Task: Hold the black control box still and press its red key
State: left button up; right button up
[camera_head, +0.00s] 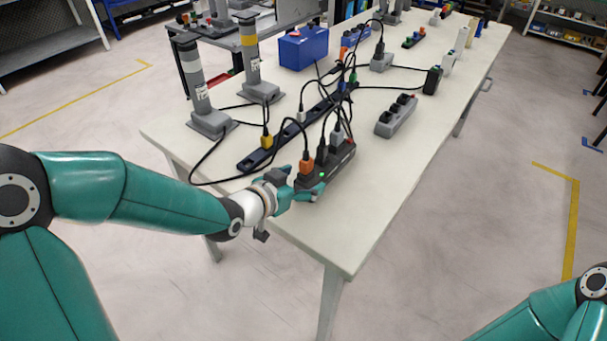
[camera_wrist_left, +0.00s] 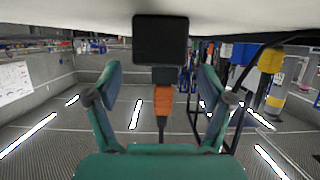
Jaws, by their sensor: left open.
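A long black box with plugs in its top (camera_head: 342,160), the likeliest control box, lies near the table's near edge. A small green light shows at its near end. A small reddish spot shows near its far end; I cannot tell whether it is the red key. My left gripper (camera_head: 300,190) is open at the box's near end. In the left wrist view, upside down, the box's dark end (camera_wrist_left: 160,40) appears between the spread fingers (camera_wrist_left: 160,88), with an orange plug (camera_wrist_left: 163,102) below it. Contact cannot be told. My right gripper is out of view.
Cables run from the plugs across the white table (camera_head: 300,225). A dark blue strip (camera_head: 262,157) lies behind the box and a grey socket strip (camera_head: 396,117) to its right. Grey posts (camera_head: 198,90) stand at the left. The table's front right is clear.

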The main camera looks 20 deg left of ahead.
aim_at(327, 164)
pick_arm(q)
jog(key=shift+x, duration=1.55)
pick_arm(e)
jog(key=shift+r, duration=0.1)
pick_arm(q)
jog(key=shift+r, duration=0.1)
jog(key=c, duration=1.3)
jog(key=shift+c, duration=0.5)
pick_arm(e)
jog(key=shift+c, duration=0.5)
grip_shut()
